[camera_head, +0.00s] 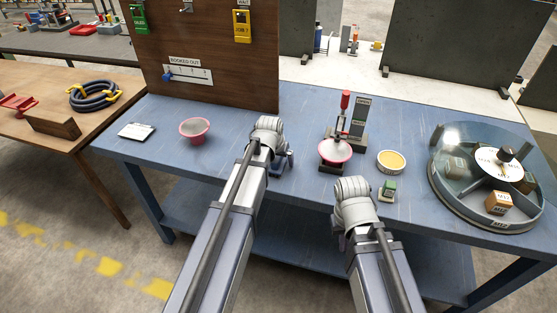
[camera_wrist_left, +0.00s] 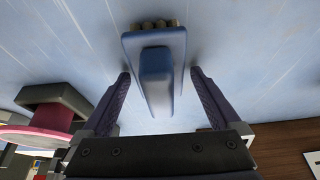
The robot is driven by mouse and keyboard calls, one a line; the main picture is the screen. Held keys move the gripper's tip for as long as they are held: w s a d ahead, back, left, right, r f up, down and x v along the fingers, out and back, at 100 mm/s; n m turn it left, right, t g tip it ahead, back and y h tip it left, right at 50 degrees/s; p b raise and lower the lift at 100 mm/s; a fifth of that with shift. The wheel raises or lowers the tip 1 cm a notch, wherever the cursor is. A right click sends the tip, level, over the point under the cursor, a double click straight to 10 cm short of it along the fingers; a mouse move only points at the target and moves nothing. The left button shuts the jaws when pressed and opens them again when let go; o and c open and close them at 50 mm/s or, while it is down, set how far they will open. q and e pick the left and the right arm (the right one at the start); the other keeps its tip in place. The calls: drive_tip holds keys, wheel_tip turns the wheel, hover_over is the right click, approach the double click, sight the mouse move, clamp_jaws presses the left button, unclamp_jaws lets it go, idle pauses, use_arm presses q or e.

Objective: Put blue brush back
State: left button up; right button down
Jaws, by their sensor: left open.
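The blue brush (camera_wrist_left: 155,65) lies on the blue bench in the left wrist view, with its bristles at the top of that picture. My left gripper (camera_wrist_left: 159,85) is open, with one finger on each side of the brush and a visible gap to each. In the head view, the left gripper (camera_head: 284,162) is mostly hidden behind its own wrist, and I cannot make out the brush there. My right gripper (camera_head: 341,239) hangs low in front of the bench. Its fingers are too hidden to judge.
A pink-rimmed dish (camera_head: 335,151) sits at a stand with a red-handled tool (camera_head: 345,100). A pink bowl (camera_head: 195,129), a yellow-topped tin (camera_head: 391,161), a green block (camera_head: 389,187) and a round glass-covered tray (camera_head: 450,208) stand on the bench (camera_head: 240,185). A brown board (camera_head: 215,45) rises behind.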

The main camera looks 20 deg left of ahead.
use_arm(q)
drive_tip(key=p+v, duration=1.1)
drive_tip(key=v, duration=0.1)
drive_tip(key=shift+r, duration=0.25)
drive_tip(key=s+d+f+m+g, duration=0.1)
drive_tip(key=s+d+g, duration=0.1)
drive_tip(key=s+d, duration=0.4)
drive_tip(key=s+d+m+g+y, duration=0.1)
drive_tip(key=s+d, duration=0.6)
drive_tip(key=s, duration=0.7)
drive_tip(key=shift+s+d+f+m+g, duration=0.15)
drive_tip(key=shift+s+f+m+g, duration=0.2)
drive_tip(key=shift+m+g, duration=0.5)
